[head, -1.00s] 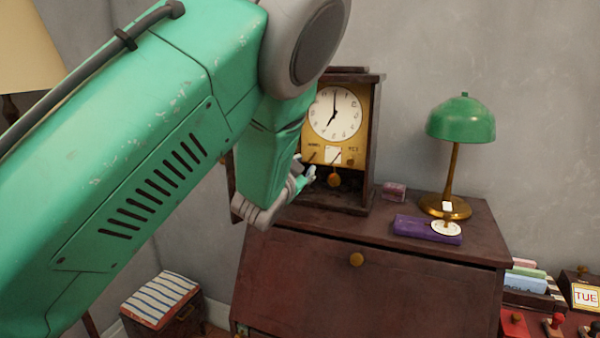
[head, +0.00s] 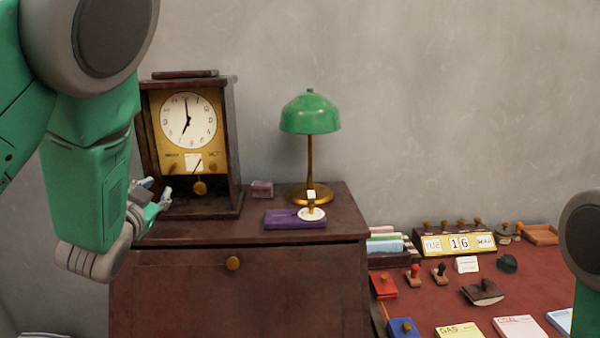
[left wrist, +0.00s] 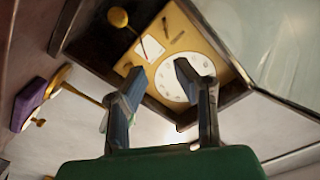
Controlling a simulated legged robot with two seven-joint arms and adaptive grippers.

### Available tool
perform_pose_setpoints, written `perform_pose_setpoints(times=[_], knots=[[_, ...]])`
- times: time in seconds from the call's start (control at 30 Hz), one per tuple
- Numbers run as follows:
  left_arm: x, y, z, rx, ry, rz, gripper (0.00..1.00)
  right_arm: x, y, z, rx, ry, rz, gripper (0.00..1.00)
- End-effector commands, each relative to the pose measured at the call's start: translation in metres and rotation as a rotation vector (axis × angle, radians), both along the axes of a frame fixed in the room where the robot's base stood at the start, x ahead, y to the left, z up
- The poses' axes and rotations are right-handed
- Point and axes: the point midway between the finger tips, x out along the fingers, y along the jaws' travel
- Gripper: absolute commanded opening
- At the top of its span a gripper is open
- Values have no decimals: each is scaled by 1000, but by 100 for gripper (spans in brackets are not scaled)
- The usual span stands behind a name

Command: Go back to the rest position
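My left arm comes in from the left in the head view, and its gripper (head: 157,188) is by the lower left front of the wooden clock (head: 188,122). In the left wrist view the two fingers (left wrist: 158,72) stand apart with nothing between them, and the clock's white dial and yellow face show beyond. Whether the fingers touch the clock, I cannot tell. The clock stands upright on a dark red wooden cabinet (head: 190,285). A grey and green part of my right arm shows at the right edge of the head view; its gripper is out of view.
A green lamp (head: 310,113), a purple box (head: 290,220) with a round white piece, and a small pink box (head: 262,189) are on the cabinet. To the right, a red desk (head: 440,293) holds a calendar (head: 458,243), stamps and several cards. The wall behind is bare.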

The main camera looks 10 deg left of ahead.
Motion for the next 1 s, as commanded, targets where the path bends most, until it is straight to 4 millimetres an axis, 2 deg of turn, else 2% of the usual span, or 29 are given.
perform_pose_setpoints(times=[0.07, 0.13, 0.27, 0.3, 0.4, 0.47, 0.5, 0.57, 0.6, 0.7, 0.8, 0.9, 1.0], knots=[[-4, 0, -22, -22, 46, 4, 26, 0, 0, -1, 0, 0, 0, 26], [-11, -1, -54, -56, 115, 11, 26, 0, 0, -2, 0, -1, 0, 26], [-41, -8, -141, -150, 313, 34, 26, 0, 0, -5, 0, -1, 0, 26], [-54, -11, -170, -181, 383, 43, 26, 0, 1, -6, 0, -1, 0, 26], [-94, -23, -235, -259, 556, 69, 26, 0, 1, -8, 0, -1, 0, 26], [-122, -31, -272, -305, 662, 86, 26, 0, 1, -9, 0, -1, 1, 26], [-142, -37, -294, -335, 733, 99, 26, 0, 1, -10, 0, -1, 1, 26], [-175, -47, -325, -378, 840, 118, 26, 0, 1, -12, 0, -1, 1, 26], [-199, -55, -344, -409, 912, 133, 26, 0, 1, -13, 0, -1, 1, 26], [-257, -73, -381, -475, 1083, 167, 26, 0, 1, -15, 0, -1, 1, 26], [-307, -89, -405, -531, 1224, 198, 26, 0, 1, -17, 0, -1, 1, 26], [-344, -101, -417, -568, 1325, 220, 26, 0, 1, -18, 0, -1, 1, 26], [-364, -107, -422, -588, 1381, 233, 26, 0, 1, -18, 0, -1, 1, 26]])
